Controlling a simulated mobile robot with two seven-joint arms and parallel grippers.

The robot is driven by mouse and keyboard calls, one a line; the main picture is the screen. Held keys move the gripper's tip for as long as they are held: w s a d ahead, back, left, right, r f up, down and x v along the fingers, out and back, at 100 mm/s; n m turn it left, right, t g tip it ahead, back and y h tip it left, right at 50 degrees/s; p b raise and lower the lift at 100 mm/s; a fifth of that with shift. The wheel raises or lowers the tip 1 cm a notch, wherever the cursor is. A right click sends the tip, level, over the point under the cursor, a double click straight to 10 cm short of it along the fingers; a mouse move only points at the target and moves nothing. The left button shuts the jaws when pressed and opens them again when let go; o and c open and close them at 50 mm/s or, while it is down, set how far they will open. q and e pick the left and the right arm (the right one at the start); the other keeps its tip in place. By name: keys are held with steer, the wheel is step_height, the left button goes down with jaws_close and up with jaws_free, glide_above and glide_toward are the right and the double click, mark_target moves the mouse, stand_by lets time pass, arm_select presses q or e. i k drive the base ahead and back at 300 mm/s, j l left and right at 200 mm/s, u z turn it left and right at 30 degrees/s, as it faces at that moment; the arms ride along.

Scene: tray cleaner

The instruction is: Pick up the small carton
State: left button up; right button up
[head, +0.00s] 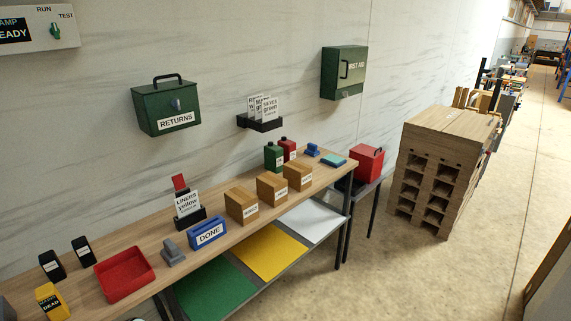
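Three brown cartons with white labels stand in a row on the wooden bench. The nearest carton (241,205) is at the left of the row, the middle carton (272,188) is beside it, and the far carton (298,176) is at the right. They look alike, and I cannot tell by size or label which one is the small carton. Neither of my grippers shows in the head view.
The bench (130,236) also holds a red tray (125,274), a blue DONE holder (207,232), a liners sign (187,204), and green (273,157) and red (289,150) bottles behind the cartons.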

mark_target(272, 188)
steer(key=u, duration=0.2)
steer(key=i+l+u, duration=0.15)
steer(key=u, duration=0.2)
steer(key=i+l+u, duration=0.2)
steer(key=u, duration=0.15)
steer(key=i+l+u, duration=0.15)
steer(key=l+u, duration=0.2)
steer(key=i+l+u, duration=0.1)
steer(key=l, duration=0.2)
steer(key=i+l+u, duration=0.1)
steer(key=l, duration=0.25)
steer(key=i+l+u, duration=0.1)
steer(key=l, duration=0.25)
